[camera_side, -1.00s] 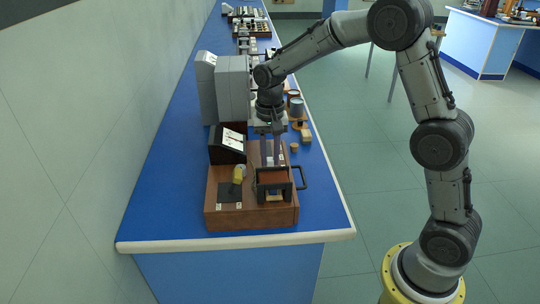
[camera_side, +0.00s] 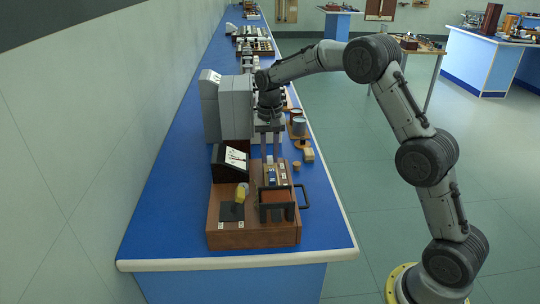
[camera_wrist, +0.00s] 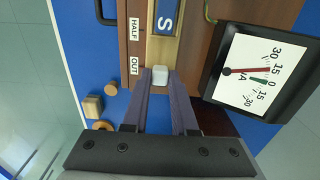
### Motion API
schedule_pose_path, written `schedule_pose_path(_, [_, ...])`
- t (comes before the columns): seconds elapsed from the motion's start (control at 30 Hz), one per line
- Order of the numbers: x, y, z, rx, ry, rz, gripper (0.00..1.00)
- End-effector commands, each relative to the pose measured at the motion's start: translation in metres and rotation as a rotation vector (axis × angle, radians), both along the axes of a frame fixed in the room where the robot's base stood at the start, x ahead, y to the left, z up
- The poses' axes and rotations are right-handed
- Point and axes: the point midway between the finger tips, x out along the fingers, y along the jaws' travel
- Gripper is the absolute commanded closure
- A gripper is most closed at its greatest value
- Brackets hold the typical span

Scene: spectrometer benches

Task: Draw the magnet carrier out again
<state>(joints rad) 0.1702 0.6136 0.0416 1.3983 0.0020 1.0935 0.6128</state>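The magnet carrier (camera_side: 271,174) shows as a blue piece in a narrow track on the brown wooden base, behind the dark-framed box. In the wrist view its blue top (camera_wrist: 166,20) bears a white "S", and a small white knob (camera_wrist: 160,76) stands at its near end. The knob is beside the "OUT" label (camera_wrist: 134,66); the "HALF" label (camera_wrist: 134,30) is beside the blue top. My gripper (camera_wrist: 160,72) has its fingertips on both sides of the knob, seemingly closed against it. In the side view my gripper (camera_side: 271,158) points down over the track.
A slanted meter (camera_side: 232,160) stands left of the track, close to my fingers in the wrist view (camera_wrist: 255,70). The framed box (camera_side: 277,205) has a black side handle (camera_side: 304,195). A yellow item (camera_side: 242,191) lies left of it. Grey cabinets (camera_side: 228,108) stand behind.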

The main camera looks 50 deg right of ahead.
Motion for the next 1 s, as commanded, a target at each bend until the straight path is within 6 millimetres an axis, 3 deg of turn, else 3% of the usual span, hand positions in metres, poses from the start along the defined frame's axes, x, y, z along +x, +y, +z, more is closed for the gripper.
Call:
schedule_pose_path(0.03, [0.004,-0.004,0.003,-0.008,-0.018,-0.002,0.66])
schedule_pose_path(0.17, [0.003,-0.003,0.002,-0.006,-0.013,-0.001,0.45])
schedule_pose_path(0.57, [0.002,-0.002,0.008,-0.004,-0.010,-0.001,0.45])
schedule_pose_path(0.67, [0.002,-0.002,0.020,-0.004,-0.011,-0.001,0.45])
schedule_pose_path(1.0, [0.002,-0.002,0.093,-0.005,-0.013,-0.001,0.45])
